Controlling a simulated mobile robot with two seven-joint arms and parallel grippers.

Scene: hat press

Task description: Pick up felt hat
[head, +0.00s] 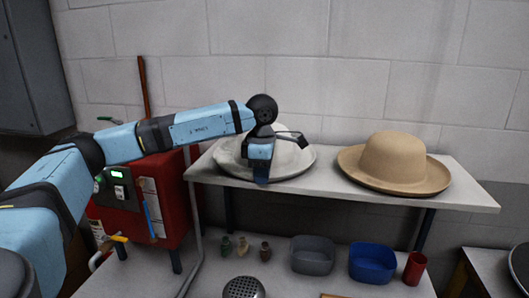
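Two hats rest on the shelf (330,190) against the wall. A pale grey-white hat (293,160) lies on the left part, and a tan hat with a round crown and wide brim (393,161) sits brim-down on the right part. I cannot tell by material which is the felt one. My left gripper (262,176) points down at the pale hat, in front of its crown, and hides part of it. I cannot tell whether it touches the hat or whether its fingers are apart. My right gripper is not in view.
A red machine (165,205) stands left of the shelf. On the lower surface are several small bottles (243,246), a grey bin (312,256), a blue bin (372,263) and a red cup (414,268). A perforated metal piece (243,288) is at the bottom edge.

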